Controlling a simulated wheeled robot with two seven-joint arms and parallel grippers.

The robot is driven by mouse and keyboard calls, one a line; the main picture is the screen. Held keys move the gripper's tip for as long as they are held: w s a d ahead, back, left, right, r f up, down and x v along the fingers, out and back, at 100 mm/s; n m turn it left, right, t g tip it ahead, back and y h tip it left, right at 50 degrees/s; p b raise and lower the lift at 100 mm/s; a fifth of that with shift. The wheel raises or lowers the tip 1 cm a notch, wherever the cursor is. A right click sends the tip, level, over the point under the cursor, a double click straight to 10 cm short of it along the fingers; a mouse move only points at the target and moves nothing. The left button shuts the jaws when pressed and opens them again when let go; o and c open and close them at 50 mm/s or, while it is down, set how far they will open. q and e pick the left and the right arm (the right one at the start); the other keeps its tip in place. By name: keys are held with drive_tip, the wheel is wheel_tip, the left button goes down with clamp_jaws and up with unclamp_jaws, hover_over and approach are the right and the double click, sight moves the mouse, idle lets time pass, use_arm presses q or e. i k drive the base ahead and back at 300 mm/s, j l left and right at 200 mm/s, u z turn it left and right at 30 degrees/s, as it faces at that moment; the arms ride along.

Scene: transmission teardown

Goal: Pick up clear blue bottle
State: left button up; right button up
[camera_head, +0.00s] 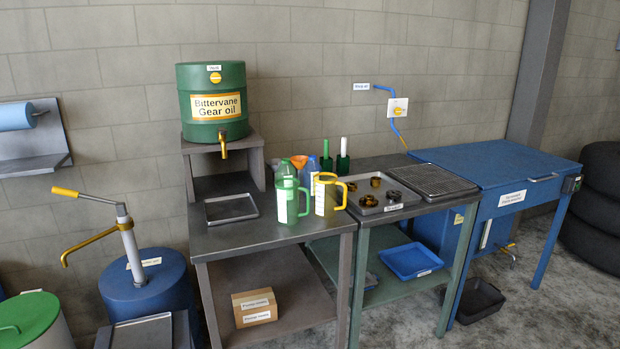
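A translucent blue bottle (310,169) stands on the dark bench top, behind two measuring jugs that hide much of it. The green jug (290,206) stands in front of it to the left, and the clear jug with a yellow handle (321,201) stands in front of it to the right. An orange-topped item stands just left of the bottle, partly hidden by the green jug. Neither of my grippers is in view.
A green gear oil drum (210,128) with a tap stands on a raised shelf at the back left. A grey tray with dark rings and a black grate (432,181) lie to the right. An empty shallow tray (231,208) lies left of the jugs. A blue table (490,170) stands at right.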

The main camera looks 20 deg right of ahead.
sight(312, 165)
drive_tip(key=i+l+u, duration=0.25)
drive_tip(key=l, duration=0.85)
drive_tip(key=i+l+u, duration=0.3)
drive_tip(key=l, duration=0.85)
drive_tip(key=i+l+u, duration=0.25)
drive_tip(key=l, duration=0.95)
drive_tip(key=l+u, duration=0.3)
drive_tip(key=l, duration=0.85)
